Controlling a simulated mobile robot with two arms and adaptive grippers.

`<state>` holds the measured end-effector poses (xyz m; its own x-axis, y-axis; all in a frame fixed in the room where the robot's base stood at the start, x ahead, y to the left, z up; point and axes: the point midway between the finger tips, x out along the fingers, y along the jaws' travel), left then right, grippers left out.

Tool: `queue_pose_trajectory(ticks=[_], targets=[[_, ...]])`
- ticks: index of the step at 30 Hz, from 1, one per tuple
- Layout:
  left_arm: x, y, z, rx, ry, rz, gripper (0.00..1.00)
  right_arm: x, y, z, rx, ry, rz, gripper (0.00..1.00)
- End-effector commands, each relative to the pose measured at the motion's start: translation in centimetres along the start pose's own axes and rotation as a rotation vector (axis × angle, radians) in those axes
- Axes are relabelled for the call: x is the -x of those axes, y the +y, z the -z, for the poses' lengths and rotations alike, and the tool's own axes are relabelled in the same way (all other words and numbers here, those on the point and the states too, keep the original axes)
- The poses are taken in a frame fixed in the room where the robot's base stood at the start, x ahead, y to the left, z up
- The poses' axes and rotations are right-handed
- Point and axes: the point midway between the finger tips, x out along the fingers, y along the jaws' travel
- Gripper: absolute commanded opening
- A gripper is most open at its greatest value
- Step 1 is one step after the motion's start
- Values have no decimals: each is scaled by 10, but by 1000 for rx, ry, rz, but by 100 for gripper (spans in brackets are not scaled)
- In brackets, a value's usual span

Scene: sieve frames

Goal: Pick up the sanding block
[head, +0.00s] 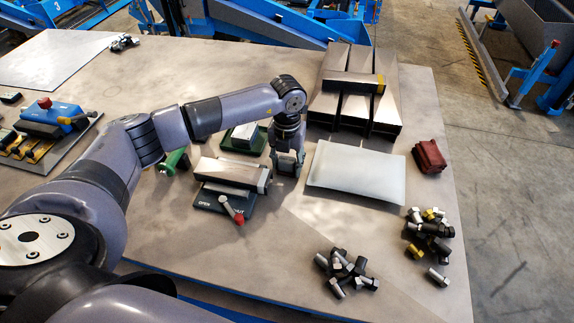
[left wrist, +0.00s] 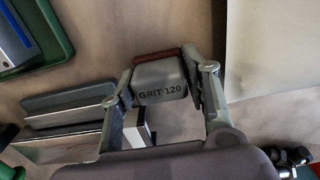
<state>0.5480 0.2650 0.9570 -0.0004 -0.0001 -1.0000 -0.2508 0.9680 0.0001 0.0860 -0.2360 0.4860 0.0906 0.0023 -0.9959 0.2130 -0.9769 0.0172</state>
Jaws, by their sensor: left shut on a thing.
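My left gripper (head: 287,164) points down at the table, just right of a metal block on a dark base. In the left wrist view, the left gripper (left wrist: 165,98) is shut on the sanding block (left wrist: 161,84), with one finger on each side. The block is grey, marked "GRIT 120", with a reddish-brown strip along its far edge. In the head view the gripper mostly hides the block. I cannot tell whether the block touches the table. My right gripper is in neither view.
A pale sheet (head: 357,178) lies right of the gripper, with stacked metal channels (head: 356,86) behind it. The metal block (head: 231,173) stands close on the left. Loose bolts (head: 346,271) lie in front. A dark red object (head: 429,156) sits near the right edge.

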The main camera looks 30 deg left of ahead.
Motion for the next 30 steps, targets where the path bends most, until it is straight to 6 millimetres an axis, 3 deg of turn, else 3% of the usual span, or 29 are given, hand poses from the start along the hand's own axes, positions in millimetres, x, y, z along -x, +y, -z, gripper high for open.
queue_pose_trajectory(ticks=[9, 20, 26, 30], targets=[[0, 0, 0, 0, -1, 0, 14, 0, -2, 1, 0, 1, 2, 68], [7, 0, -1, 1, -3, 2, 14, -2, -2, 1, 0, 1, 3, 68], [32, 0, -2, 0, -5, 2, 14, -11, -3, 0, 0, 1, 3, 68], [66, 0, -2, 0, -8, 3, 14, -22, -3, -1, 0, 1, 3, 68]])
